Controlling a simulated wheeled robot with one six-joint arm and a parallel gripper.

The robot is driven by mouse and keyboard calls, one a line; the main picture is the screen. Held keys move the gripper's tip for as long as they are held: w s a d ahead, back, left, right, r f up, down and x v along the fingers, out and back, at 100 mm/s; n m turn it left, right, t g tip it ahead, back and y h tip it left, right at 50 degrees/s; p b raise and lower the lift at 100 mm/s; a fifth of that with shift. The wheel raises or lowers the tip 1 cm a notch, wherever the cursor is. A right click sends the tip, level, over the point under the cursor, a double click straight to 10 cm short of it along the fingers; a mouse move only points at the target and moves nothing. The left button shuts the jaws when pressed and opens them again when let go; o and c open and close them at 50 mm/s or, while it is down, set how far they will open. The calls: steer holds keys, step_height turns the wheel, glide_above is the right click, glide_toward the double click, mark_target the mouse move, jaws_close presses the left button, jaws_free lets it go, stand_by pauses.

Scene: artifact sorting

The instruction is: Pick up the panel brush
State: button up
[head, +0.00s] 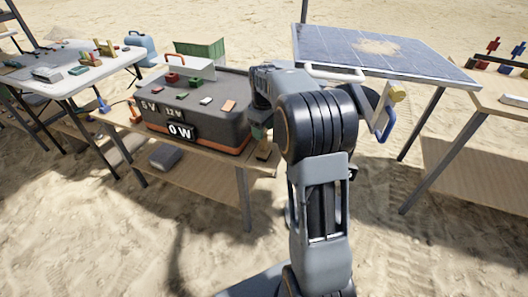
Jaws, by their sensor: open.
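My arm rises in the middle of the head view and bends left, with its far end over the right end of the low wooden table. My gripper (261,131) points down there, partly hidden by my own arm, and its fingers are hard to make out. It is open. A small tan and dark piece (263,150) stands on the table right below it, beside the grey box. It may be the panel brush, but it is too small and covered to be sure. I cannot tell whether the gripper touches it.
The grey box (205,120) with number displays and small coloured blocks fills most of the wooden table (205,167). A solar panel (415,62) with a sandy patch stands behind my arm. A white table (60,83) is at left, another table (460,95) at right.

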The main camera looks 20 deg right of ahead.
mark_target(264, 144)
steer(key=shift+d+f+b, duration=0.15)
steer(key=shift+f+b, duration=1.1)
steer(key=shift+f, duration=1.5)
steer(key=c, duration=1)
steer(key=shift+r, duration=0.15)
